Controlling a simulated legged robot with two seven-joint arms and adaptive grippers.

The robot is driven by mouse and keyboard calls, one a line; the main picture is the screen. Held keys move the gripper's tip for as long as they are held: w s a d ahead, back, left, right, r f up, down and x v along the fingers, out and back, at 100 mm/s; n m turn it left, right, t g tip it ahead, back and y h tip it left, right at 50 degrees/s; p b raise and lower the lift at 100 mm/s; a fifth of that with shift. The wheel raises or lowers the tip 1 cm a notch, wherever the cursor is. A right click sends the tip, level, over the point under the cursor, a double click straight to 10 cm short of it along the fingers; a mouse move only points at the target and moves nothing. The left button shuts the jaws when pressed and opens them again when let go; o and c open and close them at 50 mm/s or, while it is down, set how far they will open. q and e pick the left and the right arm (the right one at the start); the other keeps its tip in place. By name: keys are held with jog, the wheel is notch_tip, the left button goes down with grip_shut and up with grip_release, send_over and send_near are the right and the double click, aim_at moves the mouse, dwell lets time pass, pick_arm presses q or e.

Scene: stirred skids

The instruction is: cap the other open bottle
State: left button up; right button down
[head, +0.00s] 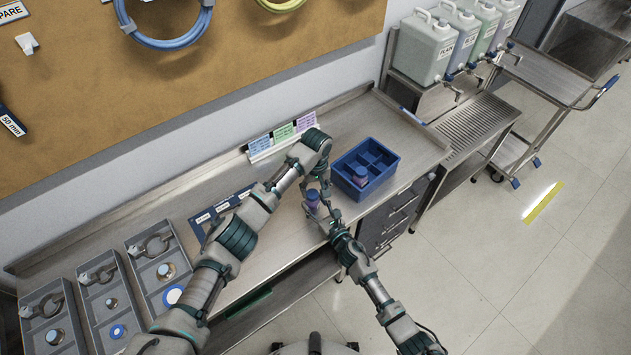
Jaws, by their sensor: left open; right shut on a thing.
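A small bottle (312,199) with a blue-purple top stands upright at the bench's front part; I cannot tell whether that top is a cap. My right gripper (322,214) is shut on this bottle, reaching it from the lower right. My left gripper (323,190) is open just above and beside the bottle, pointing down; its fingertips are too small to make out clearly. Another bottle (360,177), pinkish with a blue top, stands in a front-left compartment of the blue divided crate (385,181). The crate's other visible compartments look empty.
Three grey trays (119,263) with ring-shaped fittings and round parts lie at the bench's left. Bench around the crate is clear.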

pick_arm(q)
jog(key=shift+s+f, duration=0.1)
jog(key=shift+f, duration=0.55)
pick_arm(e)
jog(key=shift+s+a+r, duration=0.1)
pick_arm(q)
jog(key=shift+c, duration=0.3)
jog(key=shift+d, duration=0.15)
grip_shut()
pick_arm(e)
jog(key=shift+a, duration=0.2)
pick_arm(q)
jog(key=m, duration=0.5)
jog(key=shift+s+d, duration=0.1)
jog(key=shift+s, duration=0.1)
pick_arm(e)
jog(key=shift+r, duration=0.1)
pick_arm(q)
jog(key=m, duration=0.6)
jog(key=shift+o, duration=0.9)
grip_release()
jog(key=shift+f, duration=0.1)
jog(key=shift+o, duration=0.2)
jog(key=shift+w+a, duration=0.1)
jog(key=shift+a, duration=0.2)
pick_arm(e)
jog(key=shift+d, duration=0.1)
pick_arm(q)
jog(key=shift+a, duration=0.1)
